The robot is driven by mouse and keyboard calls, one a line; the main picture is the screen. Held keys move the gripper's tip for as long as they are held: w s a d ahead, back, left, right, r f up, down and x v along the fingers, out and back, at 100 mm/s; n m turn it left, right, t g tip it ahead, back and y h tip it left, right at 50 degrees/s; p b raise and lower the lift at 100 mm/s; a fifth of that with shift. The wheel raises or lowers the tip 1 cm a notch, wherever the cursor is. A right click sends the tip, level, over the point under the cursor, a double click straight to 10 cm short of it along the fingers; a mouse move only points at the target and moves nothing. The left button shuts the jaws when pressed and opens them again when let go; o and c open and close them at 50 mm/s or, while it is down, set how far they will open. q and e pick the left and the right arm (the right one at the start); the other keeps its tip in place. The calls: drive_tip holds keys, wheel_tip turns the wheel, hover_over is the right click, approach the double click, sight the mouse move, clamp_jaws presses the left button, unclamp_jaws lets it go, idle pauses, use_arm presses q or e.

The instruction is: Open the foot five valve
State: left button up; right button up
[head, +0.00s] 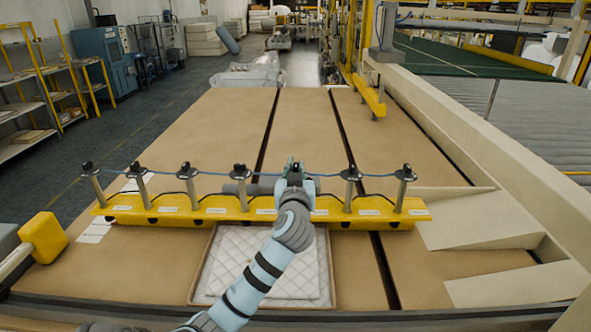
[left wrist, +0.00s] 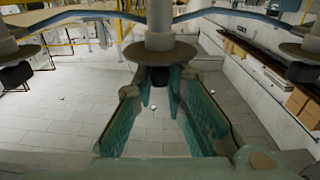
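A yellow bar (head: 160,216) lies across the tan table and carries a row of upright metal posts with dark tops, linked by a blue hose. Counted from the left, the fifth post is mostly hidden behind my left gripper (head: 295,172). In the left wrist view my left gripper (left wrist: 166,82) has its teal fingers spread apart. A post with a wide disc (left wrist: 160,48) stands straight ahead, and a dark valve piece (left wrist: 160,76) under the disc appears between or just beyond the fingertips. I cannot tell whether they touch. My right gripper is not in view.
Neighbouring posts stand close on either side, at the left (head: 240,172) and right (head: 350,174). A white quilted pad (head: 240,270) lies in a tray before the bar. A yellow block (head: 44,238) is at the left edge. The table (head: 210,135) behind the bar is clear.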

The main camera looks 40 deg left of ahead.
use_arm(q)
clamp_jaws()
drive_tip(key=shift+w+d+f+n+g+y+b, duration=0.1)
drive_tip(key=shift+f+n+g+y+b, duration=0.05)
drive_tip(key=shift+n+g+y+b, duration=0.6)
drive_tip(key=n+g+y+b, duration=0.1)
drive_tip(key=n+g+b, duration=0.2)
drive_tip(key=g+b, duration=0.1)
drive_tip(key=n+g+y+b, duration=0.2)
drive_tip(key=g+b, duration=0.2)
drive_tip(key=w+n+g+y+b, duration=0.1)
drive_tip(key=n+g+y+b, duration=0.1)
drive_tip(key=n+g+b, duration=0.1)
drive_tip(key=shift+d+n+g+b, duration=0.2)
drive_tip(key=shift+n+g+b, duration=0.2)
drive_tip(key=shift+g, duration=0.75)
drive_tip(key=o, duration=0.8)
unclamp_jaws()
drive_tip(key=shift+c, duration=0.2)
